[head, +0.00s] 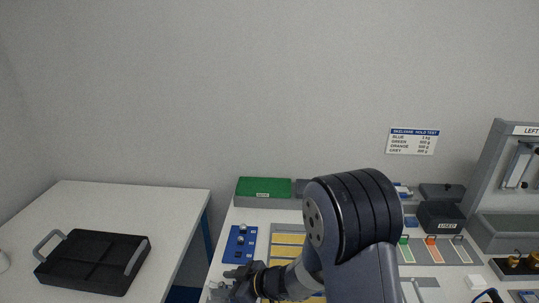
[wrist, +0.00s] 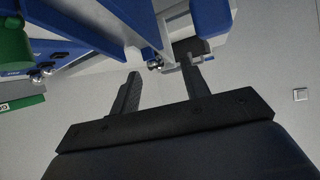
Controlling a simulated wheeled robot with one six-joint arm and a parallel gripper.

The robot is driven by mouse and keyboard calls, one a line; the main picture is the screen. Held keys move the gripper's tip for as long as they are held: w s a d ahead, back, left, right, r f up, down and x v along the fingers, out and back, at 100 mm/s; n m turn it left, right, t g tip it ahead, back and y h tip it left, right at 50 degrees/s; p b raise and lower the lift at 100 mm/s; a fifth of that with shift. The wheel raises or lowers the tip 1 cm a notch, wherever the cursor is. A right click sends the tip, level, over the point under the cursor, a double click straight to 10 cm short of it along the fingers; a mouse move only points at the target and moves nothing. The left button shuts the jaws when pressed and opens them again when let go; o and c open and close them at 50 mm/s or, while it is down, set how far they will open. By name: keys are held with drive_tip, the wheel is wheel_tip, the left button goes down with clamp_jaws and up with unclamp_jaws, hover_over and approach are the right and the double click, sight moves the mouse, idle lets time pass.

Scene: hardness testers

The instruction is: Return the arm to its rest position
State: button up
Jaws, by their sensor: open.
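My gripper (wrist: 161,68) shows in the wrist view with its two dark fingers apart and nothing visible between them. Blue and white parts with small metal fittings appear beyond the fingertips; I cannot tell whether the fingers touch them. In the head view my arm rises in front of the right bench and bends down to the left. My gripper (head: 222,291) is low at the bottom edge, near the bench's front left, partly cut off. The arm hides the middle of the bench.
A black tray (head: 75,262) with grey handles lies on the left table (head: 150,205). A gap separates the tables. On the right bench are a green-topped box (head: 263,187), a blue panel (head: 240,243), a black box (head: 440,217) and a grey tester frame (head: 490,178).

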drive_tip(key=shift+w+a+f+b, duration=0.1)
drive_tip(key=shift+a+b, duration=0.1)
drive_tip(key=shift+b, duration=0.1)
drive_tip(key=shift+d+r+p, duration=0.1)
drive_tip(key=shift+r+p, duration=0.3)
drive_tip(key=shift+r, duration=0.1)
